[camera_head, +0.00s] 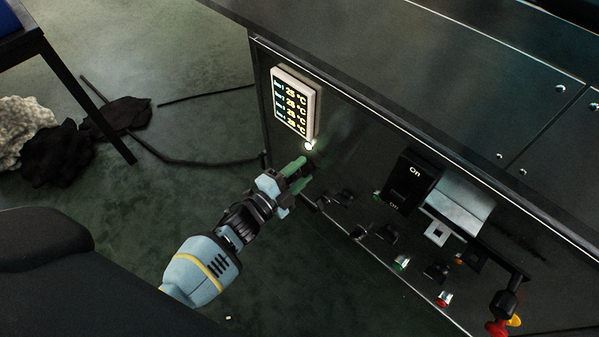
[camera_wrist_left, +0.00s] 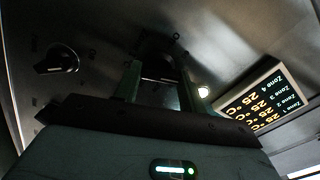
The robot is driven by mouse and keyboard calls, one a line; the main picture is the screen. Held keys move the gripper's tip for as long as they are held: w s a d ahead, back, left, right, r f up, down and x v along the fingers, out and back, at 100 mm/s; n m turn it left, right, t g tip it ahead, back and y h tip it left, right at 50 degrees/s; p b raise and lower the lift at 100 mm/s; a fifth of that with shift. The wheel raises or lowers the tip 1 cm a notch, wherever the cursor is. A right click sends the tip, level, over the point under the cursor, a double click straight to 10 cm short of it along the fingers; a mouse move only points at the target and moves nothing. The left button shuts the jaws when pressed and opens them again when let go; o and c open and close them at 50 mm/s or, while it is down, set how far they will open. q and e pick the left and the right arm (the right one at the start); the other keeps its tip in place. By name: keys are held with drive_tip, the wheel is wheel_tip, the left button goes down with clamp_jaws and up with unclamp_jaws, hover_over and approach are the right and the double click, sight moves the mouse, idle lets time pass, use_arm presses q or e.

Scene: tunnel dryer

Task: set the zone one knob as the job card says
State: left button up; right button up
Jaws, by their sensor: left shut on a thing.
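My left gripper (camera_head: 299,171) reaches the front panel just below the temperature display. In the left wrist view its two green fingers (camera_wrist_left: 163,85) stand on either side of a dark knob (camera_wrist_left: 158,66), shut on it. This looks like the zone one knob, though its label is not readable. In the head view the gripper mostly hides this knob. The display (camera_head: 294,103) lists zones at 25 °C; it also shows at the right of the left wrist view (camera_wrist_left: 262,101). No readable job card shows. My right gripper is not in view.
A neighbouring black knob (camera_wrist_left: 57,60) shows in the left wrist view. A lit white lamp (camera_head: 308,146) is under the display. Further right are a black "On" switch (camera_head: 411,180) and a red knob (camera_head: 497,328). Floor left of the machine is mostly open, with a dark hose (camera_head: 205,162).

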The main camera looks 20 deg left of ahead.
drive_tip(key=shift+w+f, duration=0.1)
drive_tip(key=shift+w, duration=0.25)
use_arm(q)
drive_tip(key=o, duration=1)
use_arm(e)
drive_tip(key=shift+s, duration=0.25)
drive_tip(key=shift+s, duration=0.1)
use_arm(q)
drive_tip(key=shift+s, duration=0.15)
drive_tip(key=shift+s+a, duration=0.15)
drive_tip(key=shift+s, duration=0.15)
drive_tip(key=shift+p+v, duration=1.25)
drive_tip(key=shift+v, duration=2.2)
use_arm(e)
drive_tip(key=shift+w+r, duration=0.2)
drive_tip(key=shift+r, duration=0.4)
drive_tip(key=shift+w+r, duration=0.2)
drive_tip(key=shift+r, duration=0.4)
